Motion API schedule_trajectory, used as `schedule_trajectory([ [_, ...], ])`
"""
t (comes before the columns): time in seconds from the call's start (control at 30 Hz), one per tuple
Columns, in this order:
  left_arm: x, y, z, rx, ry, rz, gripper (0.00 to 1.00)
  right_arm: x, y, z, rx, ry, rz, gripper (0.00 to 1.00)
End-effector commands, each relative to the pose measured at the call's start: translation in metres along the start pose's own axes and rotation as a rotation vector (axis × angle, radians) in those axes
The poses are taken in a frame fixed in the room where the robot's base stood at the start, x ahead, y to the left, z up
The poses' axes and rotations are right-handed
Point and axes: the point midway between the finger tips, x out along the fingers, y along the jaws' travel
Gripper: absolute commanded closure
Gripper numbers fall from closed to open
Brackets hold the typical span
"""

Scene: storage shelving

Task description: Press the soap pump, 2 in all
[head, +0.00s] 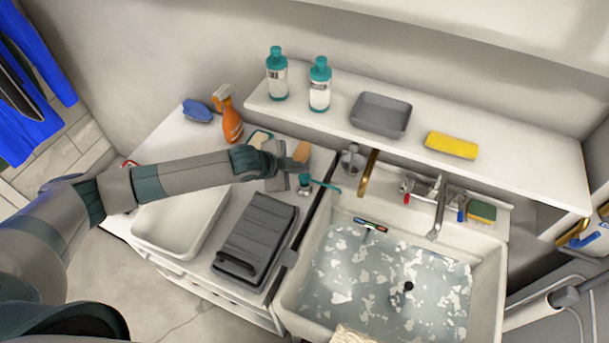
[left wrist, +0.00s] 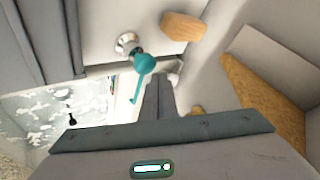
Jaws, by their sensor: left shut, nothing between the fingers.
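The soap pump (head: 305,184) has a teal head with a long thin spout pointing right. It stands at the right edge of the white counter, beside the sink. In the left wrist view its teal head (left wrist: 145,63) shows just beyond my fingers, with the spout towards the lower left. Its bottle is mostly hidden. My left gripper (head: 294,166) is shut and empty, close above and behind the pump head. In the left wrist view the closed fingers (left wrist: 160,88) end beside the head; I cannot tell whether they touch. My right gripper is not in view.
A wooden block (head: 301,151) lies close behind the pump. The water-filled sink (head: 490,290) is to the right, with a tap (head: 439,208). A grey folded rack (head: 258,235) and white basin (head: 160,247) are in front. The shelf (head: 500,175) above holds two teal-capped bottles (head: 319,90).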

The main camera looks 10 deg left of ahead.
Motion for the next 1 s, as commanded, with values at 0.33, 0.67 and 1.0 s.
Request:
schedule_trajectory([
  [0.33, 0.0000, 0.0000, 0.0000, 0.000, 0.000, 0.000, 1.00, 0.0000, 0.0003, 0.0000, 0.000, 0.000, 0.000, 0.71],
  [0.67, 0.0000, -0.0001, 0.0000, 0.000, 0.000, 0.000, 1.00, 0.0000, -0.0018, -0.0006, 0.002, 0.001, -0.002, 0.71],
  [1.0, 0.0000, -0.0001, 0.0000, 0.000, 0.000, 0.000, 1.00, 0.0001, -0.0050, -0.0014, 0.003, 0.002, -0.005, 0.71],
])
